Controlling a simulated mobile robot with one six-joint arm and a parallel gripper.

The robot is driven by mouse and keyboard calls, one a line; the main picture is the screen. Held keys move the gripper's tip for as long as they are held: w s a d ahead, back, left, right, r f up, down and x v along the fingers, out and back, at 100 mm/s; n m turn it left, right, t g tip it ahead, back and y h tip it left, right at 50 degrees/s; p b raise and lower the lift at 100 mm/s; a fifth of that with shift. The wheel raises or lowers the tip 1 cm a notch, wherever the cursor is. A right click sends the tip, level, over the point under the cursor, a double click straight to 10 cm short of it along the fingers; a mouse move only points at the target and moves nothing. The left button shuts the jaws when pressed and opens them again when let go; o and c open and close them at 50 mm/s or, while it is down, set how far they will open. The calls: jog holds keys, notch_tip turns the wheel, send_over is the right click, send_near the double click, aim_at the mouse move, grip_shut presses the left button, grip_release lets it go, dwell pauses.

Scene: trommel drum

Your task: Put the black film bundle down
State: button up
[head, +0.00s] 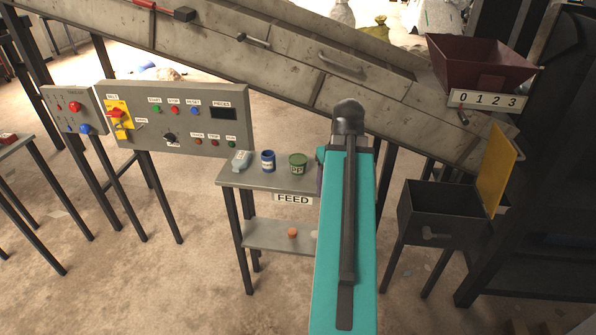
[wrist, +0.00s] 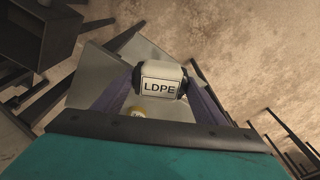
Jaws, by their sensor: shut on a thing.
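My gripper (wrist: 160,88) is shut on the black film bundle (wrist: 162,86), which shows black ends and a wide pale band lettered LDPE in the wrist view. The purple fingers press it from both sides. A grey surface of the stand lies behind and below it in that view; I cannot tell whether the bundle touches it. In the head view my teal arm hides the bundle and most of the gripper. The FEED table (head: 270,181) stands just left of the arm, its right part hidden.
A pale bottle (head: 241,161), a blue can (head: 268,161) and a green PP can (head: 298,163) stand on the FEED table. An orange thing (head: 292,232) lies on its lower shelf. A control panel (head: 180,120) stands left, a dark bin (head: 440,215) right, the sloping chute behind.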

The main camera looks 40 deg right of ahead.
jog(key=s+d+m, duration=0.1)
jog(key=s+d, duration=0.3)
jog(key=s, duration=0.4)
jog(key=shift+s+d+r, duration=0.25)
jog(key=shift+s+r, duration=0.05)
jog(key=shift+r, duration=0.05)
jog(key=shift+w+d+r+p, duration=0.2)
jog(key=shift+w+p, duration=0.05)
jog(key=shift+p, duration=1.1)
jog(key=shift+w+d+p, duration=0.25)
jog(key=shift+d+p, duration=0.05)
jog(key=shift+p, duration=0.75)
jog(key=shift+w+d+p, duration=0.15)
jog(key=shift+p, duration=0.5)
jog(key=shift+w+d+f+p, duration=0.1)
jog(key=shift+w+d+p, duration=0.1)
jog(key=shift+p, duration=0.85)
jog(key=shift+p, duration=0.35)
jog(key=w+d+p, duration=0.1)
jog(key=w+d, duration=0.2)
jog(key=w+d+f+p, duration=0.1)
jog(key=w+d, duration=0.2)
jog(key=w+d+p, duration=0.1)
jog(key=w+d, duration=0.2)
jog(key=d, duration=0.1)
jog(key=shift+w+f, duration=0.15)
jog(key=shift+f, duration=0.2)
